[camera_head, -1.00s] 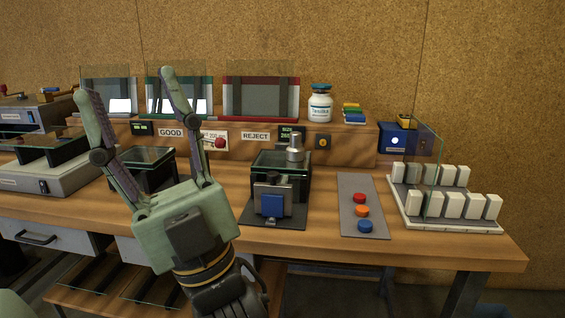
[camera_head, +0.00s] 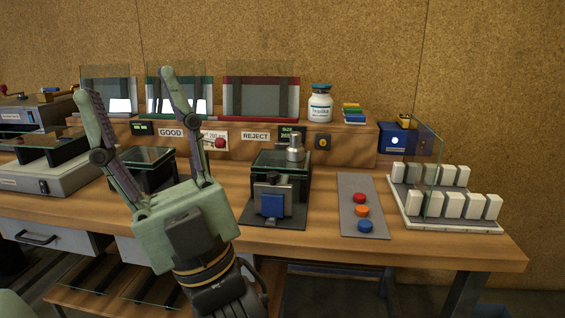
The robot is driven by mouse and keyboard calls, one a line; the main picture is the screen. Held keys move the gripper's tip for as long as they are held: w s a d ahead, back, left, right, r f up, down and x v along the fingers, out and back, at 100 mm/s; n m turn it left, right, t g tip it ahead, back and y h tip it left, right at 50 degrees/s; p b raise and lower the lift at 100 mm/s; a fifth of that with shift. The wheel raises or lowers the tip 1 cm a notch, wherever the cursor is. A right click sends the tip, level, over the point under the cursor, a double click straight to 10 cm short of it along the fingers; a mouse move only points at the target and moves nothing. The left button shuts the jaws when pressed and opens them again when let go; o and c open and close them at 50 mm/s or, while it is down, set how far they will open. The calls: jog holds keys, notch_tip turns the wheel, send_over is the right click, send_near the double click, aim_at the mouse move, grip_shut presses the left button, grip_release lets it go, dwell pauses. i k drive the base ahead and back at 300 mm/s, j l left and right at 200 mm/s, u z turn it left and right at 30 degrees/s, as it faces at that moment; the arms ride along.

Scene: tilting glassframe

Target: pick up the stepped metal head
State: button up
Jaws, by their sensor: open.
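The stepped metal head (camera_head: 294,148) is a small silver cylinder with a narrower top. It stands upright on the glass-topped black fixture (camera_head: 281,172) near the middle of the bench. My gripper (camera_head: 124,84) is open and empty, its two fingers pointing up and spread wide. It is at the left of the view, in front of the bench, well to the left of the metal head and apart from it. The lower end of the head, where it meets the fixture, is too small to make out clearly.
A blue block (camera_head: 271,205) is on the fixture's front. To its right are a grey plate (camera_head: 352,188) with coloured buttons and a white tray (camera_head: 455,226) of white blocks. A white bottle (camera_head: 320,104) stands on the raised shelf behind. Another glass-topped box (camera_head: 147,156) is partly behind my gripper.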

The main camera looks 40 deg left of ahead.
aim_at(295, 153)
jog(key=u, duration=1.95)
jog(key=i+j, duration=0.3)
jog(key=i+j+z, duration=0.1)
jog(key=z, duration=0.35)
jog(key=i+j+z, duration=0.1)
jog(key=z, duration=0.75)
jog(key=i+j+z, duration=0.1)
jog(key=z, duration=0.3)
jog(key=j+z, duration=0.15)
jog(key=z, duration=0.2)
